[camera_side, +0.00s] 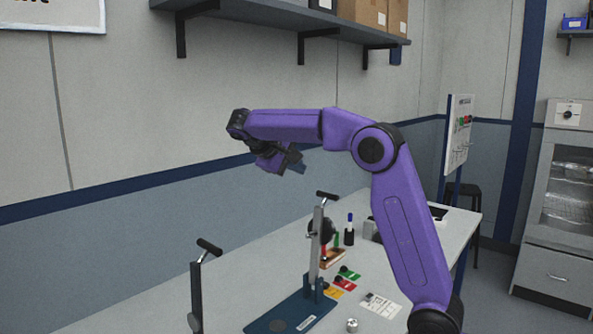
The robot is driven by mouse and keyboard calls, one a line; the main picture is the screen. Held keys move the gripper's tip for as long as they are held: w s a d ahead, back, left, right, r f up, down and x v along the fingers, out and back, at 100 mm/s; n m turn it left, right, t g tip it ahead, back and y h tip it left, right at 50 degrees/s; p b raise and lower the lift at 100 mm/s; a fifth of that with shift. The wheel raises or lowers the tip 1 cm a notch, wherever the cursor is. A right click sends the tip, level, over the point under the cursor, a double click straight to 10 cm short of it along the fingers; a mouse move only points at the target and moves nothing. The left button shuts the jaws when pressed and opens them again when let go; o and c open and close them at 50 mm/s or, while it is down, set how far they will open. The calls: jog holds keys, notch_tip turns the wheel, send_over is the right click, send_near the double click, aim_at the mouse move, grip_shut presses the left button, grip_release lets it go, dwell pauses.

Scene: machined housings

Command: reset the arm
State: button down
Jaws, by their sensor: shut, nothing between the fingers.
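My gripper (293,166) is at the end of my purple arm, raised well above the table in the middle of the view. It is small and dark here and points down and to the right. It looks shut and holds nothing. It touches nothing. The table (400,270) lies below it.
A blue-based fixture (290,314) with an upright lever stands on the table below my gripper. Another T-handled lever (198,285) stands at the left. Coloured cards (345,283), a marker-like bottle (349,232) and a small metal part (352,325) lie nearby. A shelf (280,25) hangs above.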

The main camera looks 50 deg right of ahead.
jog(key=shift+a+r, duration=0.1)
jog(key=shift+a, duration=0.05)
jog(key=s+a+f+n+t+y, duration=0.3)
jog(key=s+a+f+n+y, duration=0.4)
jog(key=s+a+f, duration=0.4)
jog(key=s+a+f+n+g+y, duration=0.1)
jog(key=s+f, duration=0.4)
jog(key=s, duration=0.7)
jog(key=s+a+f+n+g+y, duration=0.1)
jog(key=s+f+n+y, duration=0.2)
jog(key=s, duration=0.9)
notch_tip(320, 180, down, 3)
jog(key=shift+s+a+n+g, duration=0.15)
jog(key=shift+s+n+g, duration=0.2)
jog(key=shift+n, duration=0.45)
